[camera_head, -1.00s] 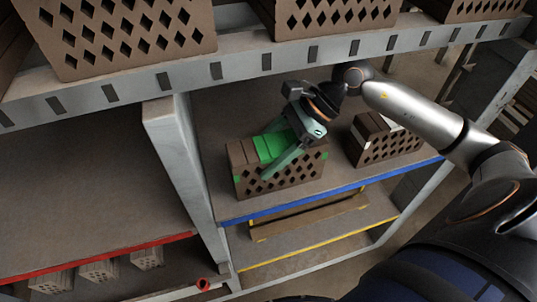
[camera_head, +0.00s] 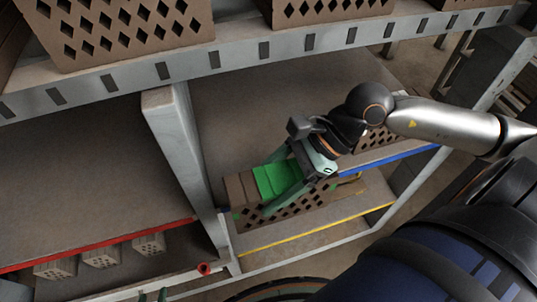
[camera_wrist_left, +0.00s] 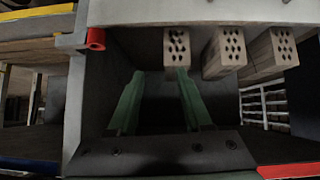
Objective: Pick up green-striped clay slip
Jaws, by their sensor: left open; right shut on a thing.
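The green-striped clay slip is a brown hollow brick (camera_head: 290,213) with diamond holes and a bright green band across its top. It is in the head view, in front of the blue-edged shelf. My right gripper (camera_head: 270,186) is shut on it, with its fingers across the top and front face. The brick hides part of the blue edge. My left gripper (camera_head: 153,294) shows only its fingertips at the bottom of the head view. In the left wrist view the left gripper (camera_wrist_left: 157,82) is open, with nothing between its fingers.
Another hollow brick (camera_head: 375,141) stands on the blue-edged shelf, partly hidden by my right arm. The blue edge (camera_head: 405,160) lies above a yellow-edged shelf (camera_head: 335,222). A post (camera_head: 175,150) stands left of the brick. Several small bricks (camera_head: 100,257) sit below the red edge (camera_head: 100,245).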

